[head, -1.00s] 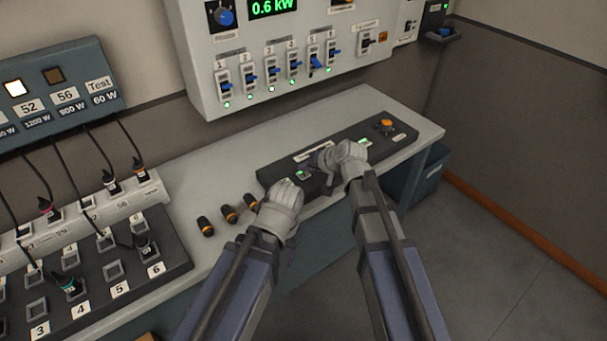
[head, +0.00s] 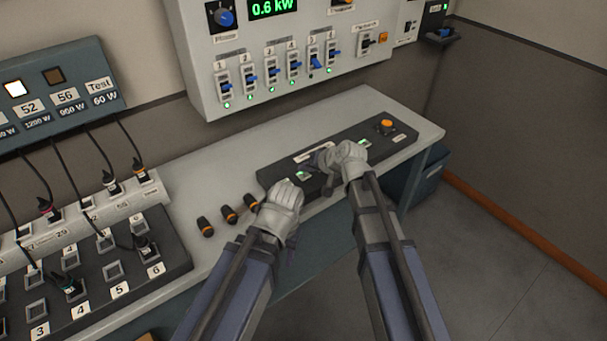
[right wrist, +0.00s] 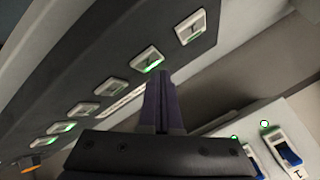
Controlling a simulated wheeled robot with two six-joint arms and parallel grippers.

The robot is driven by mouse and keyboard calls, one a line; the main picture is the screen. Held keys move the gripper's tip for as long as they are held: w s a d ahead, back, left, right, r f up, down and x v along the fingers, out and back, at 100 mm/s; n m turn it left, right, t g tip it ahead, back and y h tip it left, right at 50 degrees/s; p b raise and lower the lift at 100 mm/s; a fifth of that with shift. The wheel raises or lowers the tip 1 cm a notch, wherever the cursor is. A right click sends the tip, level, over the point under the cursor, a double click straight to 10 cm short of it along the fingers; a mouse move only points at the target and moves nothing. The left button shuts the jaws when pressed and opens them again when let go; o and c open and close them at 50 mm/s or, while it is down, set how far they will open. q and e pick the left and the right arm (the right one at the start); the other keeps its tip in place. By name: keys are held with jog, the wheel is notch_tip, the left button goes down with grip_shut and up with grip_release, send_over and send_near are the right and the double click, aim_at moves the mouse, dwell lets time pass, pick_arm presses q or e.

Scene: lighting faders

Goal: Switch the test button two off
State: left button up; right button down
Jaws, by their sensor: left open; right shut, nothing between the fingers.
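The dark button panel (head: 398,142) lies on the grey counter. In the right wrist view its row of white-framed buttons runs diagonally. The button at the upper right end (right wrist: 191,28) looks marked 1; the one beside it, the second button (right wrist: 148,58), shows a green glow. My right gripper (right wrist: 163,74) is shut and empty, its tips just below the second button; I cannot tell if they touch. In the head view my right gripper (head: 322,160) is over the panel, hiding some buttons. My left gripper (head: 291,238) is at the panel's near left, its fingers mostly hidden.
An orange knob (head: 386,125) stands at the panel's right end. A wall cabinet (head: 200,72) with blue breaker switches is behind. A socket board (head: 100,262) with cables fills the left.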

aim_at(305, 177)
jog(key=shift+f, duration=0.1)
dwell(0.5)
jog(key=shift+f+b, duration=0.4)
jog(key=shift+b, duration=0.1)
jog(key=shift+r, duration=0.1)
jog(key=shift+r+p, duration=0.45)
jog(key=shift+p, duration=0.05)
notch_tip(305, 177, up, 6)
jog(key=p, duration=0.6)
